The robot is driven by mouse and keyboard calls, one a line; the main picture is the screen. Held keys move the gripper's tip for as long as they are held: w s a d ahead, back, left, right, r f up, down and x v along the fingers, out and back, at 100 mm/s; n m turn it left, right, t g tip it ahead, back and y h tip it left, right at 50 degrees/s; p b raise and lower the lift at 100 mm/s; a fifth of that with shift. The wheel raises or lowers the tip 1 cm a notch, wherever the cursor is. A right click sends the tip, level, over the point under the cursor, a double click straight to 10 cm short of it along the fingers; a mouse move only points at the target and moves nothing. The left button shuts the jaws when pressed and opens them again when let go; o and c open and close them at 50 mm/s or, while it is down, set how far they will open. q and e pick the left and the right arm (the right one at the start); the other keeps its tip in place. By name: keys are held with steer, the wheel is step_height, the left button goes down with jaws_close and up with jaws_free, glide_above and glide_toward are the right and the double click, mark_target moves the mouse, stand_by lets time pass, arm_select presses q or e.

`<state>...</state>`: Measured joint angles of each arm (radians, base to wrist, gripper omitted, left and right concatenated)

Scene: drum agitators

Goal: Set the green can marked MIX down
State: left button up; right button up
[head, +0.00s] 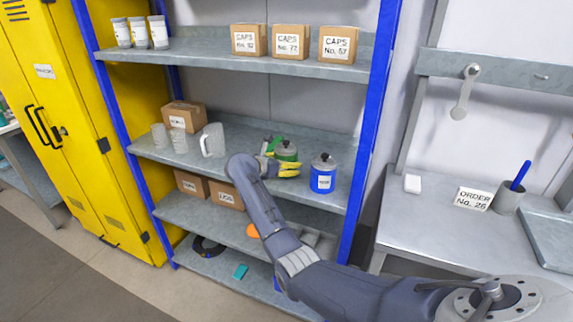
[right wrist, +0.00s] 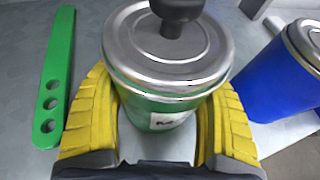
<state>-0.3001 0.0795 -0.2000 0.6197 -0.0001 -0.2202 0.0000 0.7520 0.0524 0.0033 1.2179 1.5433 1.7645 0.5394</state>
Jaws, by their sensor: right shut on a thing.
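The green can (head: 286,152) has a grey metal lid with a black knob and a white label, only partly readable in the right wrist view (right wrist: 172,118). It is upright at the middle shelf (head: 240,142); I cannot tell whether its base touches the shelf. My right gripper (head: 288,169) has its yellow fingers shut around the can's sides, and they also show in the right wrist view (right wrist: 160,125). My left gripper is not in view.
A blue can (head: 323,180) stands close to the right of the green can. A green bar with holes (right wrist: 53,85) lies to its left. A blue upright (head: 368,130) bounds the shelf.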

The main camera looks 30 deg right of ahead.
steer(key=o, duration=1.6)
steer(key=shift+f, duration=0.15)
